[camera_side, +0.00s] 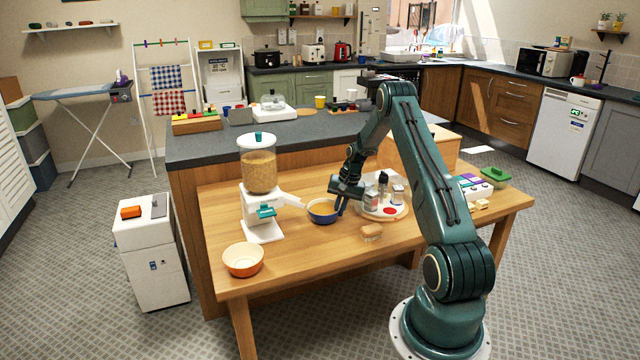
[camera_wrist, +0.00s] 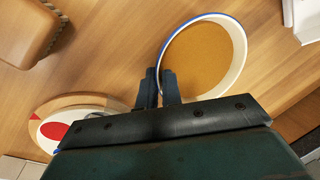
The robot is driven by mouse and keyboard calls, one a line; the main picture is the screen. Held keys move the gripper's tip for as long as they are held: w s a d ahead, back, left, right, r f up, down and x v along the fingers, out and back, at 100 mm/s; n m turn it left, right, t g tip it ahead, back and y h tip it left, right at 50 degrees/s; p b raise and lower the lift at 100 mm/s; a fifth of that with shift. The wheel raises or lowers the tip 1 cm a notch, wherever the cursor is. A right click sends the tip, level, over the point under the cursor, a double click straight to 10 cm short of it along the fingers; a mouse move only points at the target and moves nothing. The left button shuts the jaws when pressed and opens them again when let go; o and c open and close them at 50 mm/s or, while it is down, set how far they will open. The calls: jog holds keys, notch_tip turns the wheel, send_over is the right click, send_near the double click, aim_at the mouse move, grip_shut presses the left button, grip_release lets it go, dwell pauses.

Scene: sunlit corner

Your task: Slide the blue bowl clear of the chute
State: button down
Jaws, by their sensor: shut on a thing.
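The blue bowl (camera_side: 322,211) stands upright on the wooden table, to the right of the dispenser (camera_side: 259,180) and near the end of its white chute (camera_side: 290,200). In the wrist view the bowl (camera_wrist: 205,55) shows a blue rim, a pale inner wall and a tan inside. My gripper (camera_side: 340,205) is at the bowl's right side in the side view. In the wrist view my gripper (camera_wrist: 160,88) is shut on the bowl's rim, with one finger on each side of the wall. Part of the bowl is hidden by the gripper in both views.
A round tray (camera_side: 398,212) with several jars stands close to the right of my gripper. An orange bowl (camera_side: 243,259) sits at the table's front left. The front middle of the table is bare.

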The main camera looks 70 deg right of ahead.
jog(key=shift+s+d+f, duration=0.1)
jog(key=shift+s+d, duration=1.1)
jog(key=c, duration=1.5)
grip_release()
jog(key=shift+w+r, duration=0.1)
jog(key=shift+r, duration=0.6)
notch_tip(320, 180, up, 7)
jog(key=a, duration=0.2)
jog(key=shift+f, duration=0.15)
jog(key=shift+w+n, duration=0.15)
jog(key=shift+n, duration=0.15)
